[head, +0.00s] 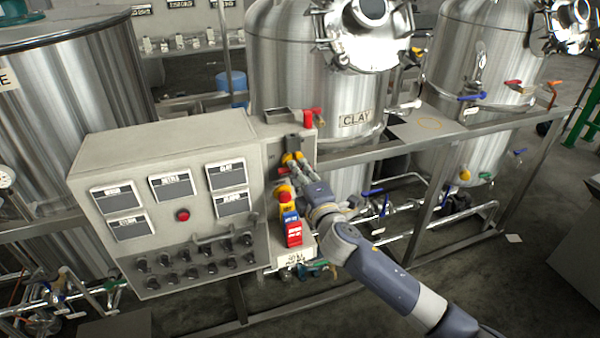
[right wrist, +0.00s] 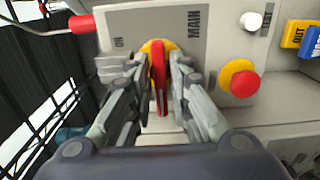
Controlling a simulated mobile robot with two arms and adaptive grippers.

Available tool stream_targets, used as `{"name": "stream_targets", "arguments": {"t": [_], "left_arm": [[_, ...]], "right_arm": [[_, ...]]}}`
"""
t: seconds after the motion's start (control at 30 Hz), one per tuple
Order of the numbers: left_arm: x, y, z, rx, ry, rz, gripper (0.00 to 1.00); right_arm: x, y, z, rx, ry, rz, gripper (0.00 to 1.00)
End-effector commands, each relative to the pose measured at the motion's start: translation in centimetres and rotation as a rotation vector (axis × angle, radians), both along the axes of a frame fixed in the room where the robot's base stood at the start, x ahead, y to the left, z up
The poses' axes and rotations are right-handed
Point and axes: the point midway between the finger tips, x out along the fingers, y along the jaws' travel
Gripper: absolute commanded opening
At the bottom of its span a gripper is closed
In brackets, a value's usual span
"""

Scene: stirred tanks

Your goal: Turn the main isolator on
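The main isolator shows in the right wrist view as a red handle (right wrist: 158,75) on a yellow disc (right wrist: 149,47). The lettering MAIN is beside it, with a smaller label to its left. The handle runs up and down in that view. My right gripper (right wrist: 160,68) has one finger on each side of the handle, closed in on it. In the head view the isolator (head: 290,157) is partly hidden by my right gripper (head: 295,165), which reaches it from the lower right. My left gripper is not in view.
A yellow-backed red button (right wrist: 238,80) sits beside the isolator. The control box (head: 160,230) stands to the left. A red-handled lever (right wrist: 82,24) is near the isolator's plate. Steel tanks (head: 300,75) stand behind.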

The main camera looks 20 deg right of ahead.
Motion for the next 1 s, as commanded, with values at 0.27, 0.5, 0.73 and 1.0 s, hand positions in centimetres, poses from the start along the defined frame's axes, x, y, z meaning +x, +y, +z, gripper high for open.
{"name": "stream_targets", "arguments": {"t": [0.27, 0.5, 0.73, 1.0], "left_arm": [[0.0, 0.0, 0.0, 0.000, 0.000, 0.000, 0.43], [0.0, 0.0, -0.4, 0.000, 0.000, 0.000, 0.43], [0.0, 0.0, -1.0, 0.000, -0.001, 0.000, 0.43], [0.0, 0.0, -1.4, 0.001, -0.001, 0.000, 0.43]], "right_arm": [[0.0, 0.0, -0.1, 0.009, 0.001, 0.000, 0.00], [0.0, 0.0, -0.2, 0.091, 0.004, -0.001, 0.00], [0.0, 0.0, -0.2, 0.266, 0.010, -0.001, 0.00], [0.0, 0.0, -0.2, 0.523, 0.019, -0.001, 0.00]]}}
